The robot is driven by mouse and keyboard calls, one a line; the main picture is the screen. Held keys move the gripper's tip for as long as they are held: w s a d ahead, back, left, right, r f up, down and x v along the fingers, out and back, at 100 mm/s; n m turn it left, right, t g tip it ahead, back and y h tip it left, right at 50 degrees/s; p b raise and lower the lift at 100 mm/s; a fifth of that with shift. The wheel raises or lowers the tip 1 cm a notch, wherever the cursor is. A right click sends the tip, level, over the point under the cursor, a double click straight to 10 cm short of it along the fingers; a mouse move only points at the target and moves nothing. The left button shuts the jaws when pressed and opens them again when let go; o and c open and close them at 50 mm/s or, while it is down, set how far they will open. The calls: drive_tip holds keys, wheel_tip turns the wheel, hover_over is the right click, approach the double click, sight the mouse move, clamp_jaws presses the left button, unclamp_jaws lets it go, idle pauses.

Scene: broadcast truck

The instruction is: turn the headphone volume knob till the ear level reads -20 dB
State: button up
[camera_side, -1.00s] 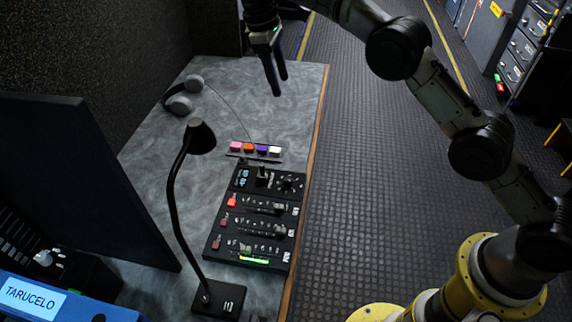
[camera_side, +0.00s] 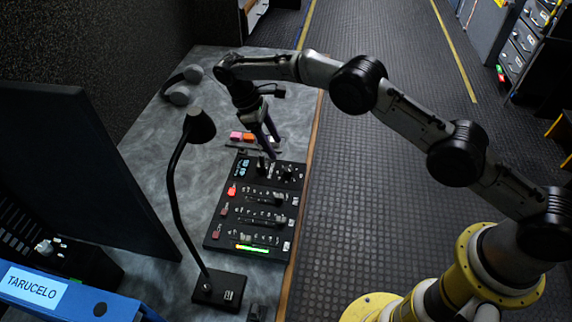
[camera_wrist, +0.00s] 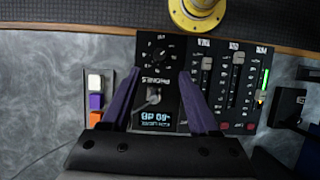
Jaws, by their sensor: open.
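The headphone section of the black mixer panel (camera_side: 262,212) has a round black knob (camera_wrist: 158,53) ringed by pale marks, beside a "PHONES" label. It is partly visible in the side view (camera_side: 287,174). A small display (camera_wrist: 157,117) appears upside down in the wrist view and seems to read -60 dB. Between knob and display a grey upright piece (camera_wrist: 152,97) stands out, perhaps a plug. My gripper (camera_wrist: 160,75) is open and empty, with purple fingers pointing down over this section. In the wrist view its fingertips lie just short of the knob.
Fader channels (camera_wrist: 236,85) fill the panel beside the knob. Coloured buttons (camera_wrist: 95,100) sit on a strip at the other side. A gooseneck lamp (camera_side: 200,128), headphones (camera_side: 181,85) and a dark monitor (camera_side: 80,170) stand on the grey desk (camera_side: 160,150).

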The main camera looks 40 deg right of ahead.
sight(288, 169)
drive_tip(key=x, duration=0.9)
drive_tip(key=shift+s+f, duration=0.1)
drive_tip(key=shift+f, duration=0.05)
clamp_jaws()
